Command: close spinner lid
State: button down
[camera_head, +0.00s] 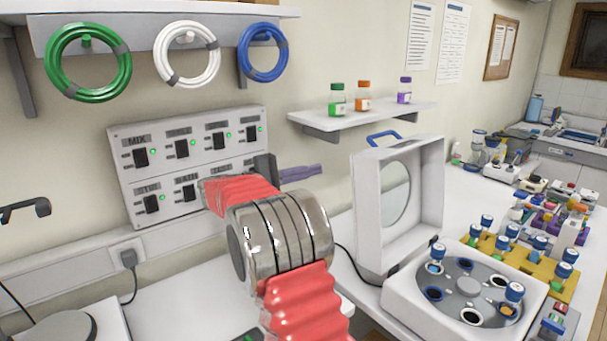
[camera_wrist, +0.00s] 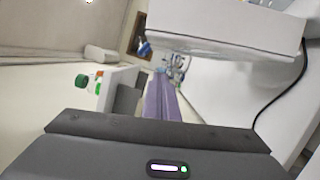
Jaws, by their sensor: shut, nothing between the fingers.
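The spinner (camera_head: 400,305) is a white box with a grey round rotor (camera_head: 468,287), at the lower right of the head view. Its white lid (camera_head: 432,190) stands upright and open, with a round window and a blue handle (camera_head: 383,137) on top. Two blue-capped tubes show in the rotor; other slots look empty. My gripper (camera_head: 318,169) has purple fingers and is shut and empty, to the left of the lid and apart from it. In the wrist view my gripper (camera_wrist: 160,80) points past the lid (camera_wrist: 225,45), with the blue handle (camera_wrist: 144,46) near the fingertips' line.
A switch panel (camera_head: 160,130) is on the wall behind my arm. A shelf (camera_head: 365,118) with three bottles is above and behind the lid. A yellow rack (camera_head: 560,282) with blue-capped tubes stands right of the spinner. A black cable (camera_head: 350,262) runs left of the spinner.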

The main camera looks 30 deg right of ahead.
jog(key=s+d+r, duration=0.1)
jog(key=s+d, duration=0.4)
jog(key=d, duration=0.1)
jog(key=shift+d, duration=0.2)
